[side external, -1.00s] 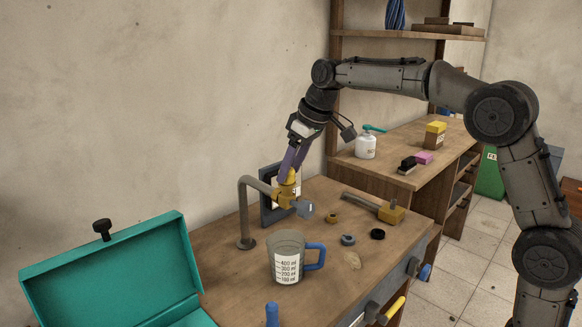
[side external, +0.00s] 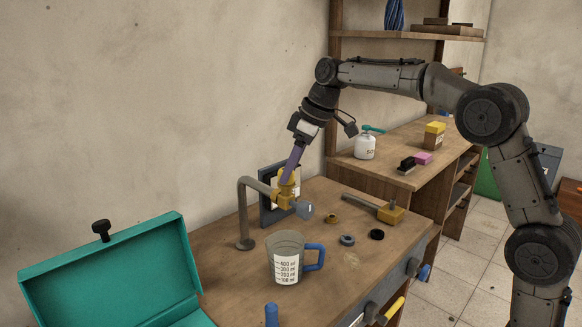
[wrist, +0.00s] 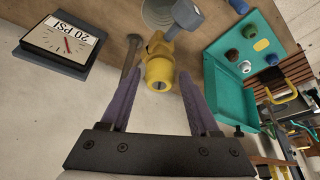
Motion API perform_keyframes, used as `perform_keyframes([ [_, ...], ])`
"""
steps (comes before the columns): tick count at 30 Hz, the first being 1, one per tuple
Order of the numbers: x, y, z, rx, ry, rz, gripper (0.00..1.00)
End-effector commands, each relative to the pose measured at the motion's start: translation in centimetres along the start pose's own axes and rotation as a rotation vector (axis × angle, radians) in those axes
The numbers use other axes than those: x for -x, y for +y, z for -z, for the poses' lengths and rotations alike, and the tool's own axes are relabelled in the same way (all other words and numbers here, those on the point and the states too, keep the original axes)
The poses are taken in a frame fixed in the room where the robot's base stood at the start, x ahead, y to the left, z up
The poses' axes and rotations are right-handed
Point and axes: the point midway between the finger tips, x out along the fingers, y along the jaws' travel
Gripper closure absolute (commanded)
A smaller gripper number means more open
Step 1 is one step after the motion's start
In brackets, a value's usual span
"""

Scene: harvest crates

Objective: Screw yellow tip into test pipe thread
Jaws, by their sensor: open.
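A yellow tip (side external: 287,176) with a small dark hole in its end stands upright on the yellow fitting (side external: 283,200) of the grey bent test pipe (side external: 243,212). In the wrist view the tip (wrist: 158,72) appears between my two purple fingers, with gaps on both sides. My gripper (side external: 286,180) points down at it from above, open (wrist: 160,75). The thread is hidden, so I cannot tell how far the tip is screwed in. A blue-grey handle (side external: 305,209) sticks out from the fitting, also seen in the wrist view (wrist: 187,13).
A gauge reading 20 PSI (wrist: 62,42) stands close behind the pipe. A measuring jug (side external: 285,262) is in front. Small rings (side external: 347,240) and another yellow fitting (side external: 391,213) lie to the right. An open teal case (side external: 110,270) is at the left.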

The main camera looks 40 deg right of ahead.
Motion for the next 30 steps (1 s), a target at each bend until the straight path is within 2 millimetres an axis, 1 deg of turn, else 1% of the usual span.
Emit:
perform_keyframes([
  [3, 0.06, 0.10, 0.02, 0.051, 0.001, 0.020, 0.38],
  [11, 0.04, 0.09, 0.02, 0.062, 0.001, 0.025, 0.38],
  [18, 0.01, 0.28, 0.02, 0.187, 0.000, 0.077, 0.38],
  [24, 0.02, 0.24, 0.02, 0.196, 0.000, 0.080, 0.38],
  [26, 0.03, 0.24, 0.02, 0.196, 0.000, 0.080, 0.47],
  [30, 0.03, 0.24, 0.02, 0.195, 0.000, 0.080, 0.72],
])
